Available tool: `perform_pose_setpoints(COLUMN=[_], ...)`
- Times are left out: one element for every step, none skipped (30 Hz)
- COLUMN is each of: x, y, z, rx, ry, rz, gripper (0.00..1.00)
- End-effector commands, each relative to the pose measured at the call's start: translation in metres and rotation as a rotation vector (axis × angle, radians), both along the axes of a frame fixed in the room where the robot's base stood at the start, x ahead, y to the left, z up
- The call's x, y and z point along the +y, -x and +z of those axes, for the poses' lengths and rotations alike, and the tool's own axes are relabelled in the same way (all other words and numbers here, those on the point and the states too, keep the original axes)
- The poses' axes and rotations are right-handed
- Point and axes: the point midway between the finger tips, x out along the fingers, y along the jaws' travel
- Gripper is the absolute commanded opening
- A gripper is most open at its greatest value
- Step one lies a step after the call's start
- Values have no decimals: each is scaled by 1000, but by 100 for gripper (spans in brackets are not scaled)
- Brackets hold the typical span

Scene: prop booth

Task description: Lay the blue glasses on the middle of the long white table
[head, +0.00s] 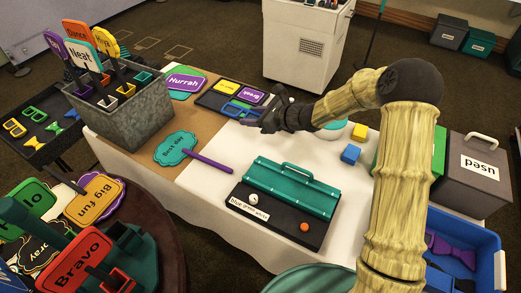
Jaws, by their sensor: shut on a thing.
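The blue glasses (234,109) are at the left of my gripper (256,119), near the dark tray at the back of the long white table (215,207). My gripper is shut on the glasses at their right end. The fingers hide part of the frame. I cannot tell whether the glasses touch the table or hang just above it.
A teal toolbox (292,189) on a black mat stands mid-table. A teal sign (176,148) with a purple handle lies left. White tabletop is clear between sign and toolbox.

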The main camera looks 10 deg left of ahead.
Motion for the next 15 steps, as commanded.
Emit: perform_pose_setpoints(x=[0,0,0,0,0,0,0,0,0,0,0,0,0,0,0], y=[0,0,0,0,0,0,0,0,0,0,0,0,0,0,0], z=[0,-1,-3,-5,-9,-15,-20,-26,-33,-40,-45,-51,-55,-58,-61], rx=[0,0,1,1,2,4,4,6,5,6,5,4,3,2,1], ry=[0,0,0,0,0,0,0,0,0,0,0,0,0,-1,0], rz=[0,0,0,1,0,1,1,0,0,0,0,-1,0,0,0], gripper=[26,26,26,26,26,26,26,26,26,26,26,26,26,26,26])
